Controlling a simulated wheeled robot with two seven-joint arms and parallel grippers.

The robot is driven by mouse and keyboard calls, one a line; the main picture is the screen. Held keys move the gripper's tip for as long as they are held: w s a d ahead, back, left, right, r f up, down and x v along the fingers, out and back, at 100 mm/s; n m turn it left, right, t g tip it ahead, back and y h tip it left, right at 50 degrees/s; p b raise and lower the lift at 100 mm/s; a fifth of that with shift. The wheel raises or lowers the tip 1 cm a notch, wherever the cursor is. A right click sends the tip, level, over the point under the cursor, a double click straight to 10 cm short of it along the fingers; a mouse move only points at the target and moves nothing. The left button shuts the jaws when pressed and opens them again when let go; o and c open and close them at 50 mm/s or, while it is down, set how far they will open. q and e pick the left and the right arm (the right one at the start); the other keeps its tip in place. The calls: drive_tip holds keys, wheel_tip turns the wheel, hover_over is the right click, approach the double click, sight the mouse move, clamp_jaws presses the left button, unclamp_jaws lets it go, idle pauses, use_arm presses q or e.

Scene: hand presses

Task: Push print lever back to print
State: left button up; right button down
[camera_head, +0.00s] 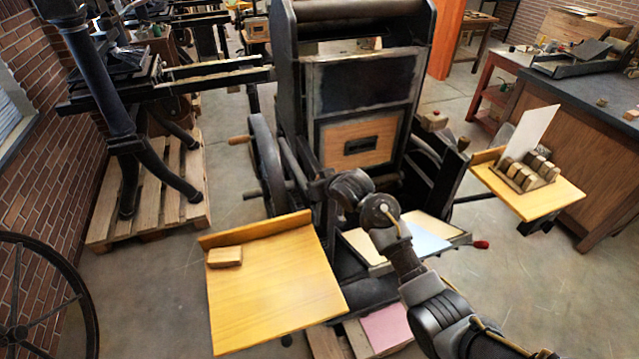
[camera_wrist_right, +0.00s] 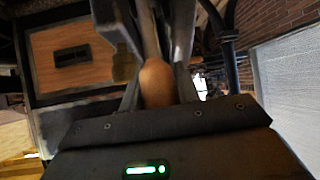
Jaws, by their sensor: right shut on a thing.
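The hand press (camera_head: 365,85) stands in the middle of the head view, a dark frame with a wooden front panel. My right arm reaches in from the lower right, and its gripper (camera_head: 322,188) is at the press's left front. In the right wrist view my right gripper (camera_wrist_right: 158,75) is shut around a brown wooden handle (camera_wrist_right: 157,86) between its fingers. A dark rod, likely the print lever (camera_wrist_right: 149,35), runs up from this handle. In the head view the held handle is hidden by my gripper and wrist. My left gripper is not in view.
A yellow wooden side table (camera_head: 275,290) with a small wooden block (camera_head: 225,256) is at the front left. Another yellow shelf (camera_head: 540,203) holds several blocks at right. A spoked wheel (camera_head: 268,165) flanks the press.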

drive_tip(key=c, duration=1)
unclamp_jaws()
drive_tip(key=shift+s+d+r, duration=0.2)
drive_tip(key=shift+s+r, duration=0.1)
drive_tip(key=shift+s, duration=0.1)
drive_tip(key=v, duration=0.9)
drive_tip(key=shift+s+d+r, duration=0.15)
drive_tip(key=shift+s+r, duration=0.05)
drive_tip(key=shift+s, duration=0.05)
drive_tip(key=shift+f, duration=0.1)
